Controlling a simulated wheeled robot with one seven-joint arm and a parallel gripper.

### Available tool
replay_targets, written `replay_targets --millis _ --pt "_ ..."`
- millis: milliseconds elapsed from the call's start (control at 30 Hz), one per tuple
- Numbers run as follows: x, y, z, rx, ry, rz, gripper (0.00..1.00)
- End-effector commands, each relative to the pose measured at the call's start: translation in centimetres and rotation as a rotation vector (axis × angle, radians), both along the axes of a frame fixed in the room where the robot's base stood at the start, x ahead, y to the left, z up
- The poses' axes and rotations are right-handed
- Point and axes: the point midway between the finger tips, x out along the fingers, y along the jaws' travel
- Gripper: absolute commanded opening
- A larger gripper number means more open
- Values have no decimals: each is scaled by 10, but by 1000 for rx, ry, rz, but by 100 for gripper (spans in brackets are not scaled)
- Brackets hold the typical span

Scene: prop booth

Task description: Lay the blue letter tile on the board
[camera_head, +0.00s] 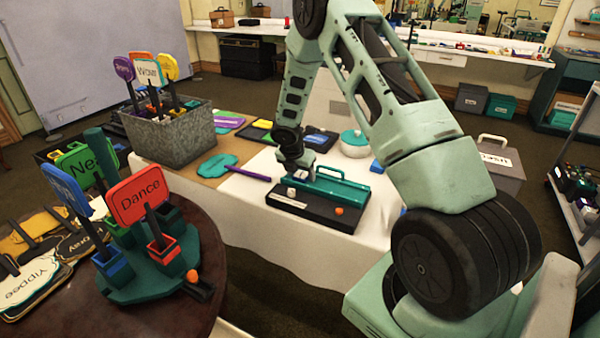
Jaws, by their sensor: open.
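My gripper (301,178) points down over the left end of a dark tray-like board (318,212) with a teal bar along its back, on the white-covered table. The fingers are small and dark here; they are open, and I see nothing between them. A small blue piece (377,166) lies right of the teal bar, on the white cloth, and may be the blue letter tile; no letter is readable. Another small blue patch shows at the cloth's right edge, partly hidden by my arm.
A teal paddle (218,165) with a purple handle lies left of the board. A white round container with a teal top (354,144) stands behind it. A grey bin (172,138) of signs stands at the left. A round brown table (165,300) with coloured signs is at front left.

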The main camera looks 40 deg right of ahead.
Motion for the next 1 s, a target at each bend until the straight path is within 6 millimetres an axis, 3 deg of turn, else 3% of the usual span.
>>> replay_targets --millis 233,700,1000 --pt "-1 4 15 0 -4 -2 64" --pt "-12 37 99 0 -3 -1 64" --pt "-15 46 115 3 -2 -4 64"
